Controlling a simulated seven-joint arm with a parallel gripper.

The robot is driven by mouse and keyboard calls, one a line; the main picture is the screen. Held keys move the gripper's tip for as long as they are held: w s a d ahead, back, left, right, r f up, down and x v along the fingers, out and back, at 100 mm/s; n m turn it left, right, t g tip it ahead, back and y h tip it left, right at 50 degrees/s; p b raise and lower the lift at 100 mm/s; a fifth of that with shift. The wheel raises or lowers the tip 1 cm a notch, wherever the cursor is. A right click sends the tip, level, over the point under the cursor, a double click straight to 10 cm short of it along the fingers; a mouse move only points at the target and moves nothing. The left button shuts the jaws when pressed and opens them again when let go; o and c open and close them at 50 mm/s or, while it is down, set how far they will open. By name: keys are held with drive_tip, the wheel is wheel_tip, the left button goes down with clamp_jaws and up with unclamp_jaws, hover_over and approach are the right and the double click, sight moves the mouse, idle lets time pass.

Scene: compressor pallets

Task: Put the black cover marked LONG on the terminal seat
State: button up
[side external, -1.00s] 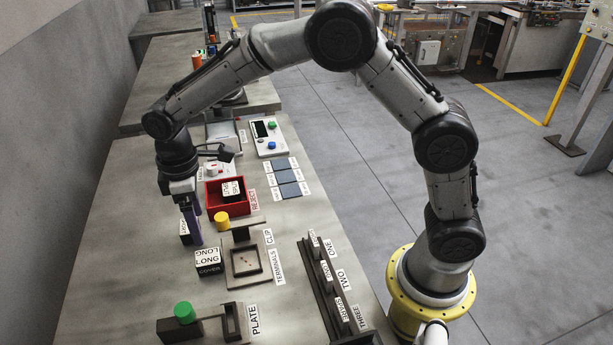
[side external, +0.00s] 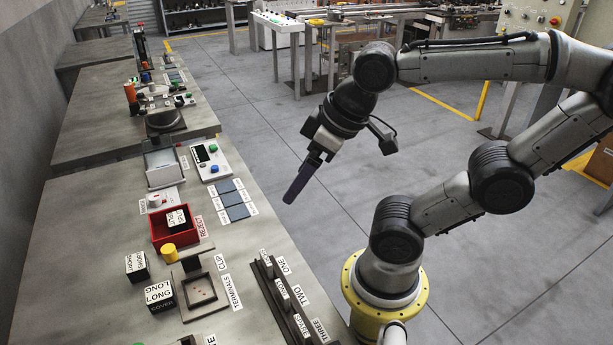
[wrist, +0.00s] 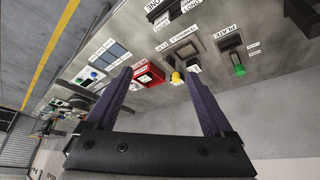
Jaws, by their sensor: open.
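The black cover marked LONG (side external: 161,300) sits on the bench at the lower left of the side view, with white labels on its top and side. The terminal seat (side external: 184,314), a square dark-rimmed frame by the TERMINALS label, lies just right of it and holds no cover. Another black cover, marked SHORT (side external: 137,270), stands behind LONG. My gripper (side external: 291,198) is raised to the right of the bench, well away from the covers. In the wrist view my gripper (wrist: 162,98) has its purple fingers wide apart with nothing between them.
A red REJECT bin (side external: 156,242) holds a black cover marked SPLIT (side external: 178,222). A yellow knob (side external: 169,253) stands near the seat. The ONE, TWO, THREE rack (side external: 286,306) lines the bench's right edge. Blue pads (side external: 232,198) lie farther back.

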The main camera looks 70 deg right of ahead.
drive_tip(key=shift+s+d+f, duration=0.1)
drive_tip(key=shift+s+f, duration=0.1)
drive_tip(key=shift+s, duration=0.2)
